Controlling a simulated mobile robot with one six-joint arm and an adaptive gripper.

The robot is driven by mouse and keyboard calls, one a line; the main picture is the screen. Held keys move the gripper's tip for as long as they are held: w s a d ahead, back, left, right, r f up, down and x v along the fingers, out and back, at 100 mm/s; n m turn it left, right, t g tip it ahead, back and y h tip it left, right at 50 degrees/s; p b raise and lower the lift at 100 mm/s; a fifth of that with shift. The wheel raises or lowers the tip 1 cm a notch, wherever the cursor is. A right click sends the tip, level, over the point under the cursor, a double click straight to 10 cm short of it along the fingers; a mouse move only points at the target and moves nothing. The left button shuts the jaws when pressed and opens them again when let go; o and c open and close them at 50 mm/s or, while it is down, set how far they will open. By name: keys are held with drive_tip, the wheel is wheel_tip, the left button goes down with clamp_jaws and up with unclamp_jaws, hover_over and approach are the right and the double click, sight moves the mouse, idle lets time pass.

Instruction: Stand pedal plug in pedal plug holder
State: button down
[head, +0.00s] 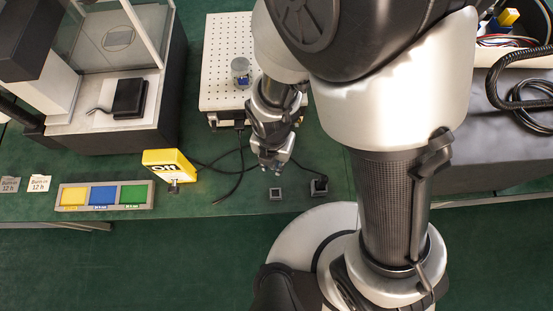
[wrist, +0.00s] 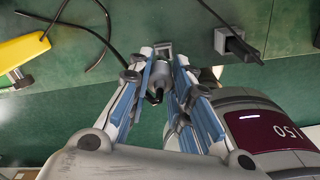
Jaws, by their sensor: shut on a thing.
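My gripper (head: 275,167) points down over the front of the green bench. In the wrist view my gripper (wrist: 164,62) is shut on a small grey and black plug (wrist: 157,88), which I take to be the pedal plug; the fingers partly hide it. A small grey square holder (head: 275,193) lies just in front of the gripper in the head view. It also shows in the wrist view (wrist: 163,48), just beyond the fingertips and partly covered by them. I cannot tell whether plug and holder touch.
A second square block (head: 319,186) with a black plug and cable sits to the right; the wrist view shows it too (wrist: 232,43). A yellow tool (head: 168,165), a colored tray (head: 104,196) and a perforated plate (head: 222,60) stand nearby. Black cables (head: 240,175) lie left of the gripper.

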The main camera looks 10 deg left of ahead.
drive_tip(key=shift+s+d, duration=0.3)
drive_tip(key=shift+s, duration=0.65)
drive_tip(key=shift+s+d, duration=0.3)
drive_tip(key=shift+s, duration=0.65)
drive_tip(key=shift+w, duration=0.1)
